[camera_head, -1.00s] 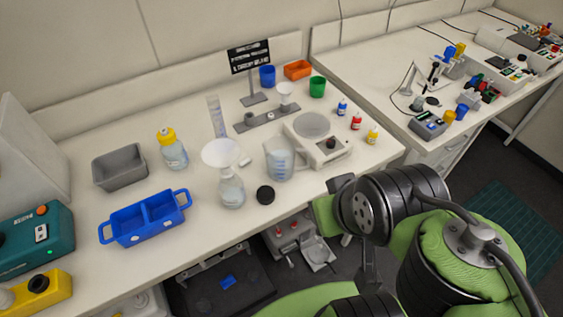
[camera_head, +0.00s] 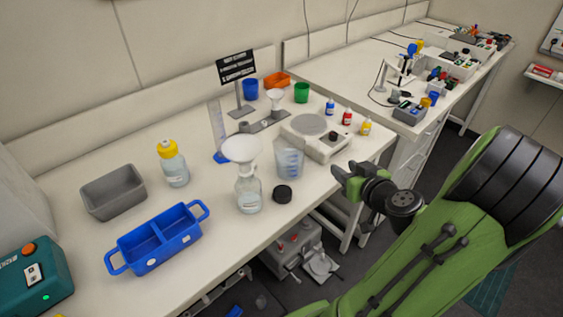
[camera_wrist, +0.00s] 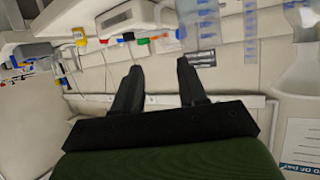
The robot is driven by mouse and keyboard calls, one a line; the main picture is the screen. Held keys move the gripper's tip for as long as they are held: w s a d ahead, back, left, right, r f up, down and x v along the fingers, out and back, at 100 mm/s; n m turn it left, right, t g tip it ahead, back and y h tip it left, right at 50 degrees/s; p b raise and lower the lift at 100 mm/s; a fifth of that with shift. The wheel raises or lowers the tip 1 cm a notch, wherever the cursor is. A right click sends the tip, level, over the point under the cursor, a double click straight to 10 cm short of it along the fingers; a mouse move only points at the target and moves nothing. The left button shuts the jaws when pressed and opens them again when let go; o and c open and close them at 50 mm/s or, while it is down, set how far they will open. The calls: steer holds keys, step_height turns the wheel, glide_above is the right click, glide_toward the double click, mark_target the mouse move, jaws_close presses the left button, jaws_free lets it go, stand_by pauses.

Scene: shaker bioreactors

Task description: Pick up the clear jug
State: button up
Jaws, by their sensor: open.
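The clear jug (camera_head: 289,163), a see-through beaker with blue markings, stands upright on the white bench, right of the funnel-topped bottle and in front of the balance. In the wrist view the jug (camera_wrist: 197,22) shows at the top, partly cut off, beyond the right finger. My gripper (camera_head: 343,180) is to the right of the jug, near the bench's front edge, apart from it. In the wrist view my gripper (camera_wrist: 160,75) has its two dark fingers spread with nothing between them.
A clear bottle with a white funnel (camera_head: 243,150) stands left of the jug. A black cap (camera_head: 282,194) lies in front of it. The balance (camera_head: 322,148) is close behind. A blue divided tray (camera_head: 160,238) lies at the left. Small dropper bottles stand at the bench's right end.

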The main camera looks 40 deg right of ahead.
mark_target(298, 156)
steer(key=p+x, duration=0.4)
steer(key=x, duration=1.1)
steer(key=shift+w+f, duration=0.1)
steer(key=shift+w, duration=0.1)
steer(key=shift+s, duration=0.15)
steer(key=shift+c, duration=0.3)
jaws_close()
